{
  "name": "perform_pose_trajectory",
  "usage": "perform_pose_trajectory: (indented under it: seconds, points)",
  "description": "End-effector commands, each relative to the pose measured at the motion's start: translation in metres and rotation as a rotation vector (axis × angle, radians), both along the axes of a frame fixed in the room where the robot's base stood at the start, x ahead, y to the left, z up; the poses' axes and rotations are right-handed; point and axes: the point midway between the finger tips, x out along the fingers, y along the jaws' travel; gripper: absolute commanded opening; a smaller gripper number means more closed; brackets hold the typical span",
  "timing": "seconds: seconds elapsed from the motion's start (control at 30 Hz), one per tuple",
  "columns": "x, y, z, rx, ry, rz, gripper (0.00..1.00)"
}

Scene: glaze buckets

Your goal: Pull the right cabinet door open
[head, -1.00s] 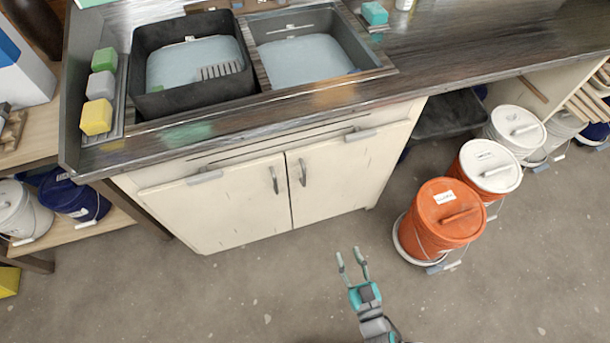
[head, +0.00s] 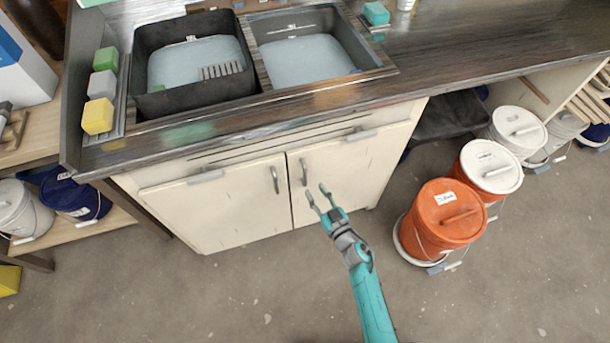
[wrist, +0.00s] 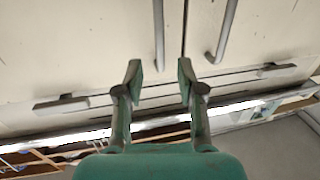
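The right cabinet door (head: 345,172) is cream-coloured and shut, with a grey upright bar handle (head: 303,172) near its left edge. The left door (head: 235,208) is also shut, with a similar handle (head: 275,180) beside the centre seam. My gripper (head: 318,193) is open and empty, just right of and slightly below the right door's handle in the head view. In the wrist view, the fingers (wrist: 160,72) are spread apart with nothing between them. Both bar handles show beyond the fingertips there, on either side of the seam; neither is gripped.
A dark counter (head: 300,112) with two basins overhangs the cabinet. An orange bucket (head: 440,222) and a white-lidded orange bucket (head: 488,168) stand on the floor to the right. The floor before the left door (head: 200,290) is clear.

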Motion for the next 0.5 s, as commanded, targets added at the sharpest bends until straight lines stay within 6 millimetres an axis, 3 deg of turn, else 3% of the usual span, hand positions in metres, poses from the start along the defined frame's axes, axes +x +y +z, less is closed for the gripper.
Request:
perform_pose_trajectory:
  seconds: [0.2, 0.5]
  points:
    - [0.036, 0.018, 0.001, 0.000, -0.001, 0.002, 0.38]
    - [0.065, 0.033, 0.001, 0.002, -0.001, 0.001, 0.38]
